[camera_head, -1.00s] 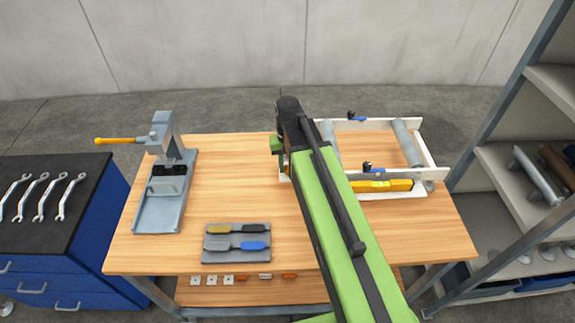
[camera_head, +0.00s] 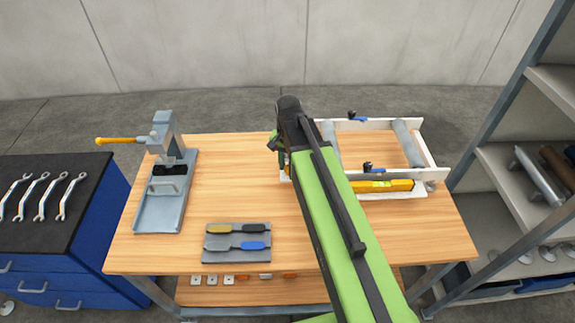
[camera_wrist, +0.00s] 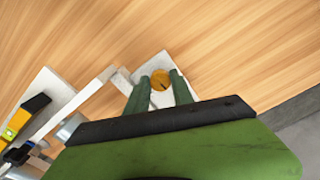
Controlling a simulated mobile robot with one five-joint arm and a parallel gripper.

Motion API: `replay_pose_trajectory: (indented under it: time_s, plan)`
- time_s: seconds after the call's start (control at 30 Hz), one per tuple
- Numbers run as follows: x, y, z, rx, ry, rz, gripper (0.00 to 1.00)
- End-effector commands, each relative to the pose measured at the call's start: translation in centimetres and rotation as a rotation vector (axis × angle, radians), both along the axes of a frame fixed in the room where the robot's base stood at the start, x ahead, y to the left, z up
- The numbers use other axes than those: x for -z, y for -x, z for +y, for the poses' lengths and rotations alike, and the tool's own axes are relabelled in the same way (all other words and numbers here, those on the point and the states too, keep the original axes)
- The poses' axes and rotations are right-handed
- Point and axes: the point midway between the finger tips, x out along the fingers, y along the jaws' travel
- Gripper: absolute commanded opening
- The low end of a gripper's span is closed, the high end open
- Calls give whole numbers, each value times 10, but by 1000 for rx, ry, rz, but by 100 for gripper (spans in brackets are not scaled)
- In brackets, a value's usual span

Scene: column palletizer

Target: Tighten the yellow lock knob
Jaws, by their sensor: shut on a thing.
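The yellow lock knob (camera_wrist: 160,80) shows in the wrist view as a round yellow disc with a dark mark on it, above a white plate (camera_wrist: 155,66). My gripper (camera_wrist: 158,82) has its two green fingers on either side of the knob and is shut on it. In the head view my green arm and black wrist cover the knob, and only part of my gripper (camera_head: 277,143) shows at the left of the wrist.
A white roller frame (camera_head: 433,176) with a yellow spirit level (camera_head: 385,186) lies on the wooden table (camera_head: 230,180). A grey press (camera_head: 160,215) with an orange handle stands at the left. A grey tray (camera_head: 236,256) holds tools. Shelving (camera_head: 505,165) is at the right.

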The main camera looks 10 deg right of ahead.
Motion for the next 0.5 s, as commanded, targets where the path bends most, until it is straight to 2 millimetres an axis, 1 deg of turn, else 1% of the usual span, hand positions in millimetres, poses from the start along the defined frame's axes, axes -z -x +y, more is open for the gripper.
replay_pose_trajectory:
  time_s: [0.37,0.4,0.5]
  plan:
    - [1,2,0,3,-1,5,0]
    - [1,2,0,2,-1,5,32]
    - [1,1,0,2,-1,4,45]
